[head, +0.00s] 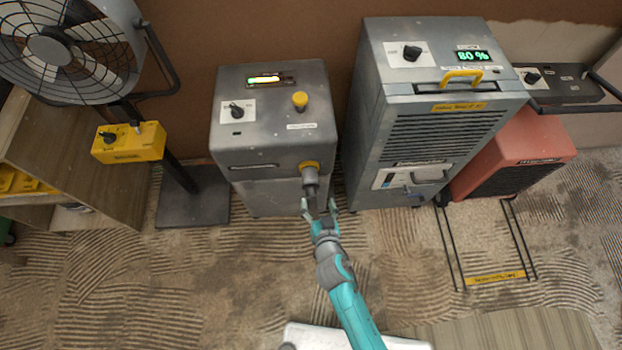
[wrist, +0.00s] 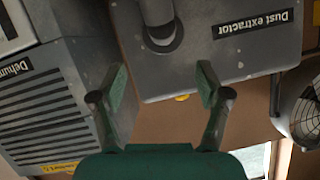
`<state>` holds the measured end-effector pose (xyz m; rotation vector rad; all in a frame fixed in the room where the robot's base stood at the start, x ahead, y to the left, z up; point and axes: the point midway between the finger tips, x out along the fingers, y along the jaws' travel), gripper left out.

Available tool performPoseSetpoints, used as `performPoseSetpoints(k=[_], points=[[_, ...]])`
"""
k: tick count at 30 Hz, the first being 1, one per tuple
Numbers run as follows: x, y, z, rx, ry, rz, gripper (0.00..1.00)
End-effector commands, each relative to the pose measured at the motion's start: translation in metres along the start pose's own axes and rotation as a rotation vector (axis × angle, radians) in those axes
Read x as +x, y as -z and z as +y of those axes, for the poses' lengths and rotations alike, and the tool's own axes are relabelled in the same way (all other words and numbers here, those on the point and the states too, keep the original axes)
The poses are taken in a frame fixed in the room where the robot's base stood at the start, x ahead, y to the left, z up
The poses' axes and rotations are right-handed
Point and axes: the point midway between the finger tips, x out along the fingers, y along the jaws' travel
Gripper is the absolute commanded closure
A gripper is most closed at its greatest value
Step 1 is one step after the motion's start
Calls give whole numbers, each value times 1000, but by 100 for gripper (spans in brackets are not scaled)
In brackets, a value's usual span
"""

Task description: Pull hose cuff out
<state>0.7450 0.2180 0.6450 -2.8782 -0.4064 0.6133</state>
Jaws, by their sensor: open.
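The dust extractor (head: 270,140) is a grey box in the middle of the head view; its label shows in the wrist view (wrist: 254,24). The hose cuff (head: 311,180) is a short grey cylinder in a yellow ring (head: 309,166) low on the extractor's front right. It seems seated in the ring. In the wrist view the cuff (wrist: 158,14) is at the top centre, beyond the fingertips and lined up sideways with the gap between them. My gripper (head: 319,206) is open and empty just in front of and below the cuff; I see no contact.
A grey dehumidifier (head: 440,125) stands close on the right, a red heater (head: 515,160) beyond it. A fan on a stand with a yellow control box (head: 128,142) is at the left, beside a wooden shelf (head: 85,150). The carpet (head: 200,280) in front is mostly clear.

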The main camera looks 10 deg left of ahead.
Motion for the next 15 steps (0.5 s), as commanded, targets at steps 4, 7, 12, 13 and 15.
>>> performPoseSetpoints(k=[4, 7, 12, 13, 15], points=[[10, 2, -5, 2, 1, 1, 24], [18, 1, -4, 2, 0, 0, 24], [45, 3, -4, 3, 0, 2, 24], [50, 2, -4, 3, -1, 2, 24], [62, 2, -4, 3, -1, 1, 24]])
